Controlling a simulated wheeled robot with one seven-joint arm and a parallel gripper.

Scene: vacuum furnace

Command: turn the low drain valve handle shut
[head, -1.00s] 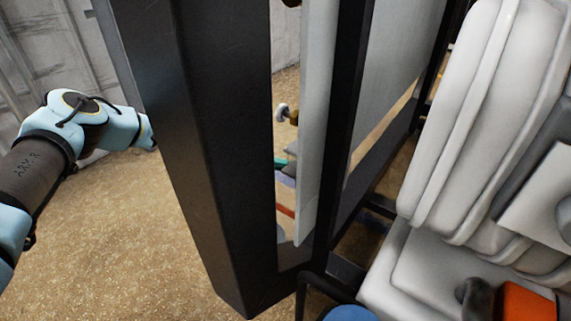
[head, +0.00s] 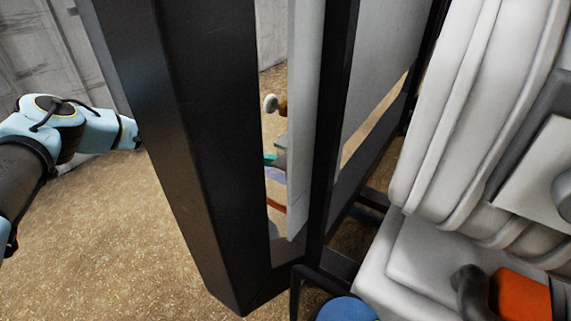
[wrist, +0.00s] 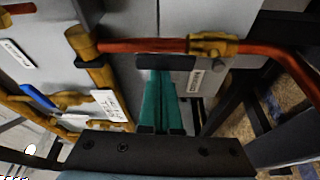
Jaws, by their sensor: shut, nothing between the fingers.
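In the wrist view my gripper (wrist: 160,78) shows as two teal fingers lying together, shut, with nothing between them. Their tips are in front of or just below a dark block (wrist: 165,61) under a copper-red pipe (wrist: 150,45); I cannot tell if they touch it. A blue lever handle (wrist: 36,95) sits on brass pipework at the left, apart from the fingers. I cannot tell whether it is the drain valve handle. In the head view my forearm passes behind a black post, and only a small teal piece (head: 270,160) shows through the gap.
The thick black post (head: 190,150) stands close beside my arm. A grey panel (head: 300,120) is behind it, and a white ribbed housing (head: 450,120) fills the right. Brass pipes (wrist: 85,45) and a bent red pipe crowd the wrist view. Open floor (head: 100,230) lies at the left.

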